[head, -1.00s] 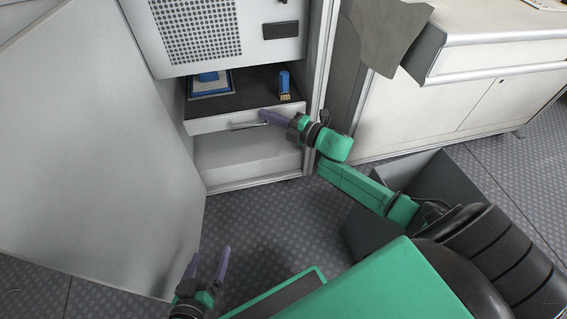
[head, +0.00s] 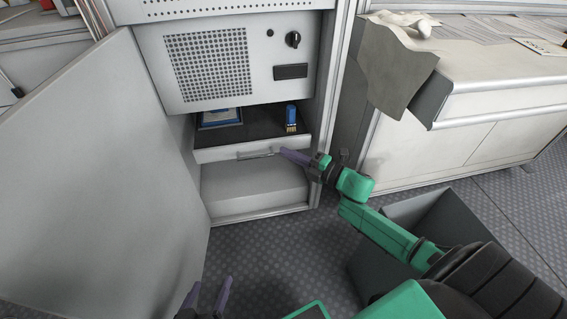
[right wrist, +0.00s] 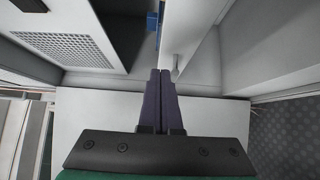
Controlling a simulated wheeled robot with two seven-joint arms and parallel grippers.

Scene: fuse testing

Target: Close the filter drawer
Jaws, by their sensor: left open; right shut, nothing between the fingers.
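The filter drawer (head: 218,154) is a pale-fronted drawer with a dark top surface and a bar handle (head: 258,155). It stands out from the cabinet, below the perforated panel. My right gripper (head: 284,152) is shut and empty, its fingertips at the drawer front by the right end of the handle. I cannot tell whether they touch it. The right wrist view shows its two fingers (right wrist: 160,74) together, near a pale surface. My left gripper (head: 206,293) is open and empty, low in the head view, well away from the drawer, and partly cut off by the frame's bottom edge.
A blue part (head: 291,114) stands on the drawer's right side, and a blue-and-white item (head: 220,117) lies at its left. The cabinet door (head: 95,165) hangs open at the left. A grey bin (head: 415,207) stands right of the cabinet, under my right arm. A white counter (head: 500,80) is at right.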

